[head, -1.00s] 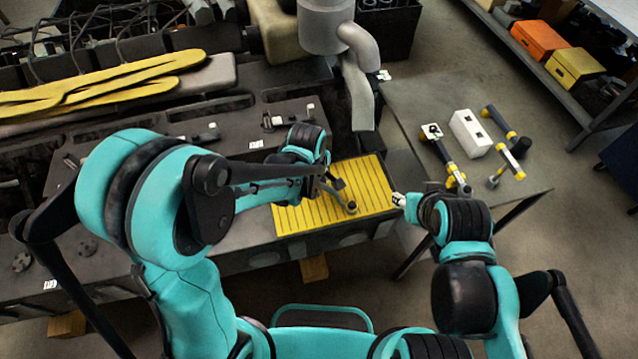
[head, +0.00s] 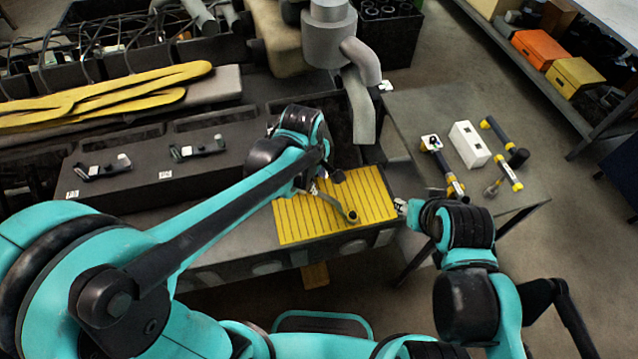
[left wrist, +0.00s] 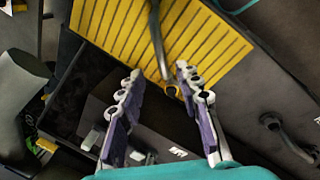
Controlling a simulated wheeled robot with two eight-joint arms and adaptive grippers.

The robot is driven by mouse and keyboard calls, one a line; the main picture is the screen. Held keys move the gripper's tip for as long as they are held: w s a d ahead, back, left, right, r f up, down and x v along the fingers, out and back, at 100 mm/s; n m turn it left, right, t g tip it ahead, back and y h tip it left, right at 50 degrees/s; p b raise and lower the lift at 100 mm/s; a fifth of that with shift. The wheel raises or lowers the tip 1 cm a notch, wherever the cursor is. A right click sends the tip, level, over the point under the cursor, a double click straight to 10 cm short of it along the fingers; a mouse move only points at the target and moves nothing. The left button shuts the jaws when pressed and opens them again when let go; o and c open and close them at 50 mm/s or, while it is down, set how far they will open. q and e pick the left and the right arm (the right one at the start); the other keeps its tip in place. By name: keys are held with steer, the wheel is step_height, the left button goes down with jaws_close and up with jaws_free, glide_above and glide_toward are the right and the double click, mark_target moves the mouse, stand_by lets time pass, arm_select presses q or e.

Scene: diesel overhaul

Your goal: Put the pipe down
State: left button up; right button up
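The pipe (head: 335,204), a thin bent metal tube with a round end, lies on the yellow ribbed mat (head: 375,202). In the left wrist view the pipe (left wrist: 158,45) runs across the mat (left wrist: 110,25), its near end reaching between my fingertips. My left gripper (left wrist: 160,72) is open, with a finger on each side of that end. The right-hand finger looks very close to it; I cannot tell whether they touch. In the head view my left gripper (head: 325,180) is partly hidden by its wrist. My right gripper (head: 401,206) is beside the mat's right edge, its fingers too small to read.
A side table (head: 415,105) at right holds a white block (head: 469,144) and several yellow-and-black tools. A grey vertical duct (head: 362,100) stands behind the mat. Dark parts (head: 103,168) lie on the bench at left. Another dark bent piece (left wrist: 285,135) shows in the left wrist view.

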arm_select(q)
steer(key=s+a+r+m+t, duration=0.2)
steer(key=s+a+r+m, duration=0.1)
steer(key=s+a+m, duration=0.2)
steer(key=s+a+r+m+t+y, duration=0.1)
steer(key=s+a+r+m+t, duration=0.2)
steer(key=a+m, duration=0.4)
steer(key=shift+s+a+r+m, duration=0.3)
steer(key=shift+s+a+r, duration=0.3)
steer(key=shift+s+a, duration=0.4)
steer(key=shift+w, duration=0.1)
step_height(320, 180, down, 15)
steer(key=b, duration=1.4)
steer(key=shift+r+b, duration=0.1)
steer(key=shift+b, duration=0.2)
